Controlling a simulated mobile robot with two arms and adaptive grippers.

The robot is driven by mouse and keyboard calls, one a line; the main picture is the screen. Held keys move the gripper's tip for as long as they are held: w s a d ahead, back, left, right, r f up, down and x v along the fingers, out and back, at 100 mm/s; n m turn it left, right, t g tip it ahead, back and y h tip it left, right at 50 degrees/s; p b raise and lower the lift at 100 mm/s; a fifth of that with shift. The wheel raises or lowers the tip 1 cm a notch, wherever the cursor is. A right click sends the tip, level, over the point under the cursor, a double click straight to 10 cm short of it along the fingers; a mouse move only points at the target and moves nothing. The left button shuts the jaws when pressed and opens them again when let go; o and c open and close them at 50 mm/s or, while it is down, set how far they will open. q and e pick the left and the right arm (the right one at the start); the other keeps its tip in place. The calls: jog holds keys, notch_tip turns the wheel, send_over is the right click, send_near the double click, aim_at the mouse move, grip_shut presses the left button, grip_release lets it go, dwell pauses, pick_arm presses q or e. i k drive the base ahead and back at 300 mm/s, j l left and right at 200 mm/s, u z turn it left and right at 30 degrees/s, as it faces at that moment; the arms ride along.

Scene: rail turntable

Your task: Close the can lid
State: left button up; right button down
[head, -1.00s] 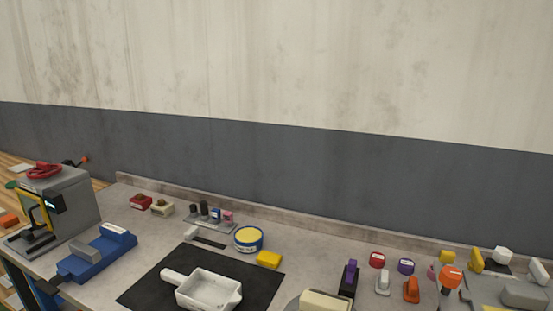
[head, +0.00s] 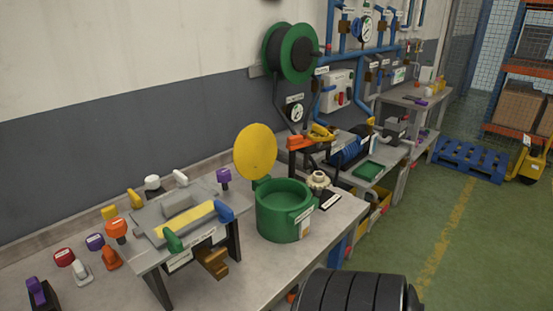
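A green can (head: 284,213) stands upright on the right part of the grey workbench, its round mouth open. A yellow round lid (head: 256,151) stands raised, near vertical, behind the can's back left rim. It appears joined to the can there by a small green piece. Neither of my grippers shows in the head view.
A grey fixture stand (head: 180,215) with coloured handles is left of the can. A green hose reel (head: 290,52) hangs on the wall. Green floor (head: 430,240) lies open to the right.

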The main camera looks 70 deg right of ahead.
aim_at(255, 150)
jog(key=j+z, duration=0.1)
jog(key=z, duration=2.05)
